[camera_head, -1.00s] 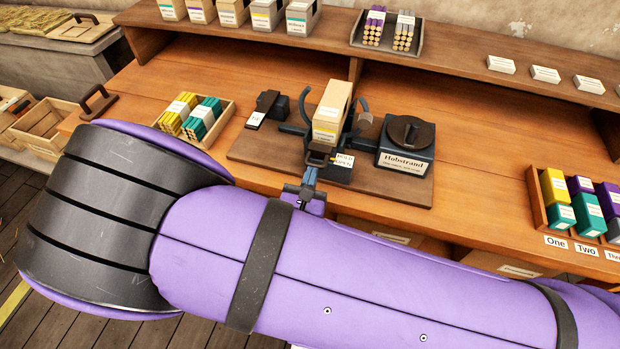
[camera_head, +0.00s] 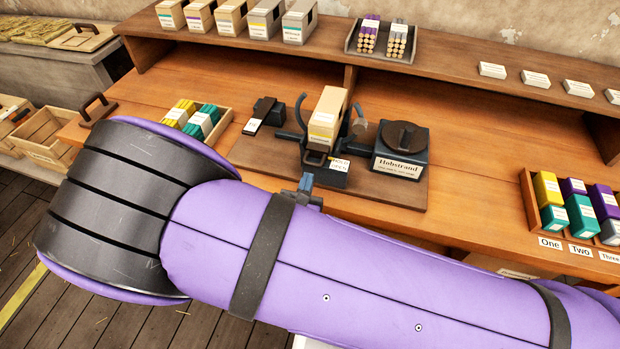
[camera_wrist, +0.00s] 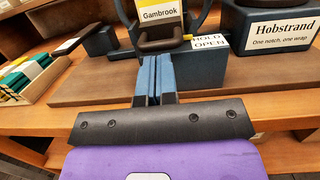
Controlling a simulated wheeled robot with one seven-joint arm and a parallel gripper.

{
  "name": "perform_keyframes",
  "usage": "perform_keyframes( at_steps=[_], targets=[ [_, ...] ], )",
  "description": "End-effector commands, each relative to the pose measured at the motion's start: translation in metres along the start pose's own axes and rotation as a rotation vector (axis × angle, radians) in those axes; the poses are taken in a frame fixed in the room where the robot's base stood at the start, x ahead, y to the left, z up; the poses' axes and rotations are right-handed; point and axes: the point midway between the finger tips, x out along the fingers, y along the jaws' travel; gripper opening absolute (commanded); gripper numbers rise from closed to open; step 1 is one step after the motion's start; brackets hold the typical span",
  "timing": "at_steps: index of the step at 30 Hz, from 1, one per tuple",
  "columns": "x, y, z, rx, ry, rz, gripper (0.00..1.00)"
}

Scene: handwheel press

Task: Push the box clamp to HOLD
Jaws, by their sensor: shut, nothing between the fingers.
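The box clamp (camera_head: 300,112) stands on a dark wooden board on the bench, its curved dark arms on both sides of a tan box (camera_head: 326,112). The box is labelled Gambrook in the wrist view (camera_wrist: 160,12). The clamp's dark loop handle (camera_head: 315,159) is at the front, left of the HOLD/OPEN label (camera_head: 340,164); the handle (camera_wrist: 160,40) and label (camera_wrist: 209,42) also show in the wrist view. My gripper (camera_wrist: 153,60) is shut and empty, its blue fingertips just below the handle in the picture. In the head view, my gripper (camera_head: 306,180) is apart from the handle, on the near side.
The Hobstrand device (camera_head: 402,148) stands right of the clamp, and a small black block (camera_head: 268,110) stands left. A tray of yellow and teal packs (camera_head: 222,128) is further left. A rack of coloured boxes (camera_head: 533,206) is at the right. Bare bench lies between.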

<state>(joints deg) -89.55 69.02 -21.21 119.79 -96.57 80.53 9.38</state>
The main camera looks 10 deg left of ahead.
Motion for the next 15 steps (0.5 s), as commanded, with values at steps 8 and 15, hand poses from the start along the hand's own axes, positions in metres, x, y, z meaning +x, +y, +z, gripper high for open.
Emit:
perform_keyframes(
  at_steps=[8, 15],
  targets=[
    [-0.052, 0.004, -0.001, -0.002, 0.001, 0.001, 0.0],
    [-0.092, 0.004, -0.002, -0.001, 0.002, 0.0, 0.0]
  ],
)
